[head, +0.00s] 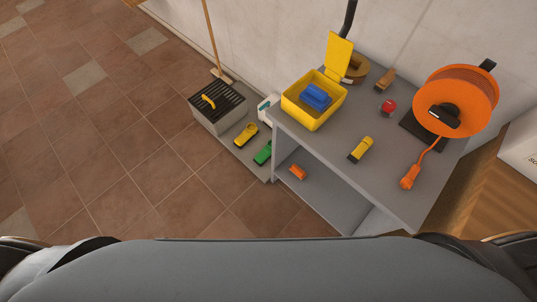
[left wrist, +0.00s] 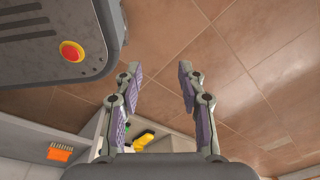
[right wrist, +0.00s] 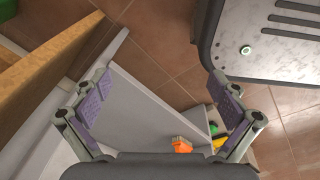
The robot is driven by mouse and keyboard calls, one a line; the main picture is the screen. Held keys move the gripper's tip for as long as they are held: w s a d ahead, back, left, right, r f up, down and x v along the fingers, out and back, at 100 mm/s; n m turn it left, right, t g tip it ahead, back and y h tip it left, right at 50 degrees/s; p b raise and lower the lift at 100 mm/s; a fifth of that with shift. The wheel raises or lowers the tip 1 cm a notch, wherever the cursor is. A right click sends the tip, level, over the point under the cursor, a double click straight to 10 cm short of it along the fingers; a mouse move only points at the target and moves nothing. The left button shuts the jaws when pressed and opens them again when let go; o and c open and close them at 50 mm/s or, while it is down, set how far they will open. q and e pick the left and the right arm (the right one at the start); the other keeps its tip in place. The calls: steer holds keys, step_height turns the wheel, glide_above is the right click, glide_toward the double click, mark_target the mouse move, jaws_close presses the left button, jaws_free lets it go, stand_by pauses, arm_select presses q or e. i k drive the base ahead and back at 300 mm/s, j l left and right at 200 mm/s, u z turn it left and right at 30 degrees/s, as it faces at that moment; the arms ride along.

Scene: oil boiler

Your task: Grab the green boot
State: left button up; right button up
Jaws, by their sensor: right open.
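The green boot (head: 263,153) lies on the low grey ledge beside the table in the head view, next to a yellow boot-like item (head: 246,134). In the right wrist view a small green patch, likely the boot (right wrist: 213,129), shows near the right finger, partly hidden. My left gripper (left wrist: 160,70) is open and empty over the tiled floor. My right gripper (right wrist: 160,78) is open and empty, with the table's lower shelf beyond it. Neither gripper shows in the head view; both are apart from the boot.
The grey table (head: 335,150) holds a yellow bin (head: 300,113), a yellow item (head: 361,149) and an orange reel (head: 455,100). An orange item (head: 298,172) lies on the lower shelf. A grated box (head: 215,118) and broom stand by the wall. The tiled floor at left is clear.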

mark_target(263, 156)
steer(key=i+j+z, duration=0.2)
steer(key=j, duration=0.25)
steer(key=i+j+z, duration=0.2)
steer(key=j, duration=0.3)
steer(key=i+j+z, duration=0.2)
steer(key=j, duration=0.3)
steer(key=j+z, duration=0.15)
steer(key=j, duration=0.4)
steer(key=i+j+z, duration=0.2)
steer(key=j, duration=0.35)
